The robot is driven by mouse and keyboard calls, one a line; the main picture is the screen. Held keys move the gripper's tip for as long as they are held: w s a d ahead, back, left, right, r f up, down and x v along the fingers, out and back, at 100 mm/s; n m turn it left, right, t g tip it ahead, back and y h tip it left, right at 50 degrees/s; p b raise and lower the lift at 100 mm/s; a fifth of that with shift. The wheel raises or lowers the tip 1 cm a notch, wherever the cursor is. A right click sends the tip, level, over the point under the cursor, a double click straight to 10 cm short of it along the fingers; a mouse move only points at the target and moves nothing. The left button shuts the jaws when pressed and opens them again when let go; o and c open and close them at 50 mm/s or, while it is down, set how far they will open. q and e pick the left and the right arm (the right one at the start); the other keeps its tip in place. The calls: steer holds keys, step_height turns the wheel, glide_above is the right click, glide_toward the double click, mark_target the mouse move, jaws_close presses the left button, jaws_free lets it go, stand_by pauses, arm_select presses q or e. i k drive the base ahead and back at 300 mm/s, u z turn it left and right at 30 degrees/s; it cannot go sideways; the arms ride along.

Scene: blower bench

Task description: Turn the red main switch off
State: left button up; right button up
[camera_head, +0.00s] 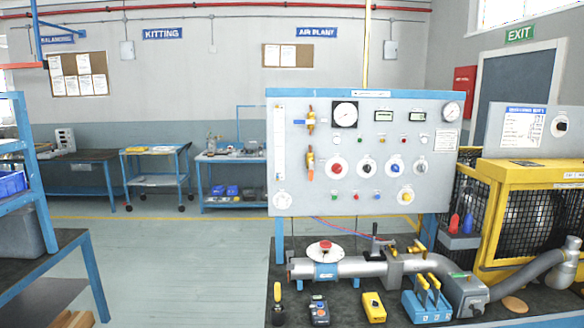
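A grey control panel (300,150) with a blue frame stands upright behind the bench, right of the middle. A red round knob (337,168) on a white disc is at the left end of a row of rotary knobs on it. It looks like the red main switch; its handle angle is too small to tell. To its right are a dark knob (368,168), a blue knob (397,166) and a grey knob (421,167). Neither of my grippers shows in the head view.
A grey pipe (350,267) with a red-and-white round part (325,247) lies on the bench before the panel. A blue block with levers (428,303) and a yellow box (373,307) sit in front. A yellow cage (530,175) stands right.

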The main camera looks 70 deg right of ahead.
mark_target(337, 169)
steer(key=z, duration=0.6)
steer(key=i, duration=1.35)
steer(key=z, duration=1.15)
